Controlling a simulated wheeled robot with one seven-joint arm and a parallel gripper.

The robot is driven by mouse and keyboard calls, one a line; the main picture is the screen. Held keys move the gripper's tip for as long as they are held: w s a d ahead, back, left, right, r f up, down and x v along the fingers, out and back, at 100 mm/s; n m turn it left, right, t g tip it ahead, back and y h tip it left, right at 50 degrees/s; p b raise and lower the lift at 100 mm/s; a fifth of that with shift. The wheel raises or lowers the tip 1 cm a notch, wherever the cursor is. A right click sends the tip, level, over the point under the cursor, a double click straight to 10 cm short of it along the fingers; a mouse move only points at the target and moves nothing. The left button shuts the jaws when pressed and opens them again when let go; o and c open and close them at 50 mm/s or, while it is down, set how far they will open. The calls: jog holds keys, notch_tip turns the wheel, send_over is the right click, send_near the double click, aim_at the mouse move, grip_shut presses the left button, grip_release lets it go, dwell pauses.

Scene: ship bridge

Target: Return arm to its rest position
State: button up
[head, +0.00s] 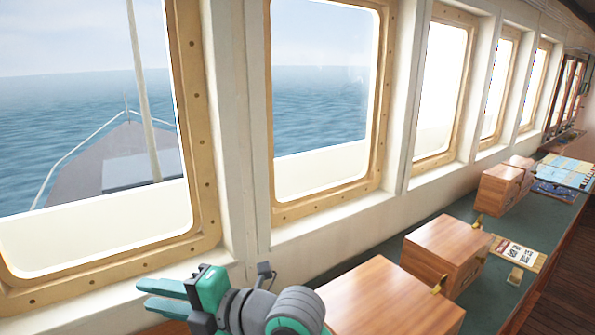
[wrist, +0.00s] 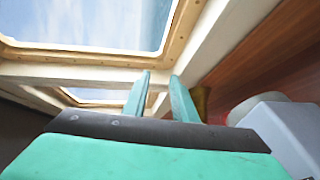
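My gripper (head: 163,298) shows at the bottom of the head view, with its teal fingers pointing left toward the window wall. In the wrist view the two teal fingers (wrist: 159,97) stand apart with a gap between them, and nothing is held. My arm's grey and teal wrist links lie to the right of the gripper in the head view, at the near end of the counter. The rest of my arm is out of the picture.
A wooden box (head: 388,300) stands close to the right of my arm. More wooden boxes (head: 447,250) (head: 499,188) stand along the green counter (head: 392,243). A sign (head: 515,252) and charts (head: 565,172) lie on it. Framed windows (head: 325,95) line the wall. The wooden floor (head: 560,295) is at right.

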jog(key=w+d+f+m+t, duration=0.2)
jog(key=w+d+m+t, duration=0.4)
jog(key=m, duration=0.4)
jog(key=w+d+f+m+t+h, duration=0.3)
jog(key=d+f+m+t+h, duration=0.55)
jog(key=d+f+m, duration=0.55)
jog(key=s+d+f+m+h, duration=0.55)
jog(key=f+m+h, duration=0.2)
jog(key=f, duration=0.25)
jog(key=s+f+m, duration=0.1)
jog(key=s+f, duration=0.2)
jog(key=s, duration=0.4)
jog(key=s+f+m+g+h, duration=0.1)
jog(key=s+f, duration=0.2)
jog(key=s, duration=0.4)
jog(key=s+f+m+g, duration=0.1)
jog(key=s+f, duration=0.3)
jog(key=s, duration=0.3)
jog(key=shift+s+d+h, duration=0.1)
jog(key=shift+s+h, duration=0.1)
jog(key=shift+h, duration=0.2)
jog(key=s+a+n+g+y, duration=0.1)
jog(key=s+n+y, duration=0.1)
jog(key=s, duration=1)
jog(key=shift+s+a+g, duration=0.35)
jog(key=shift+a, duration=0.05)
